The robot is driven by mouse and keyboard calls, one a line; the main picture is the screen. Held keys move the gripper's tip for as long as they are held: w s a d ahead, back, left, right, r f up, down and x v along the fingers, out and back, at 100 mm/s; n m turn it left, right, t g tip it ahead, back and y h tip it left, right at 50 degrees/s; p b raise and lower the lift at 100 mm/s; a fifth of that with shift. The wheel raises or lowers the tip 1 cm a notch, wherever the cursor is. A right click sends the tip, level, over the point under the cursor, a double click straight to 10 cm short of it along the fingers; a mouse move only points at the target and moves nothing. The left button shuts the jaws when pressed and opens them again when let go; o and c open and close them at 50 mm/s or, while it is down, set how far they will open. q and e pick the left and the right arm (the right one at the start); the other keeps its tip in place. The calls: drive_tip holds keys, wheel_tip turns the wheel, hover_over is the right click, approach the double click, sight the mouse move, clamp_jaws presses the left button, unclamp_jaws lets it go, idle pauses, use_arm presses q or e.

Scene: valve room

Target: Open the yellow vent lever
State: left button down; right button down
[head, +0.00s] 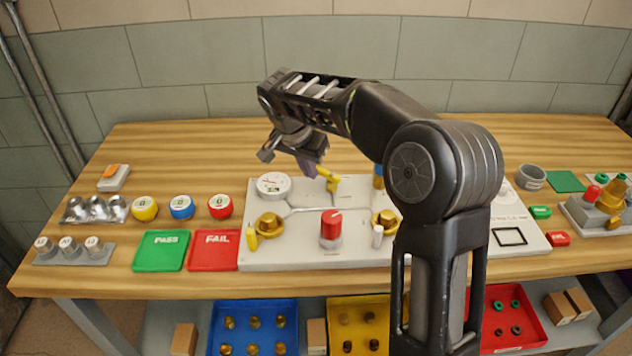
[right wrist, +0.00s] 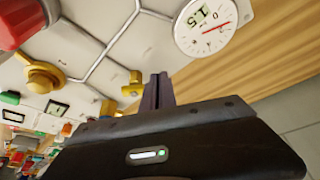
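The yellow vent lever (head: 326,174) sits at the back of the white valve panel (head: 290,256), to the right of the round gauge (head: 273,185). It slants up toward the left in the head view. My right gripper (head: 309,167) reaches down beside the lever's upper-left end. In the right wrist view its fingers (right wrist: 158,90) are close together with nothing visible between them. The yellow vent fitting (right wrist: 132,86) shows just left of the fingers there. I cannot tell whether the fingers touch the lever. My left gripper is not in view.
The panel also carries a red knob (head: 331,228) and brass valves (head: 269,225). The gauge in the right wrist view (right wrist: 206,26) shows 1.5. Green (head: 161,250) and red (head: 214,249) trays lie left of the panel. My right arm hides part of the panel's right side.

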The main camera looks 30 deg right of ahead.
drive_tip(key=shift+w+d, duration=1)
drive_tip(key=shift+d, duration=0.35)
drive_tip(key=shift+w+d, duration=0.15)
drive_tip(key=shift+d, duration=0.45)
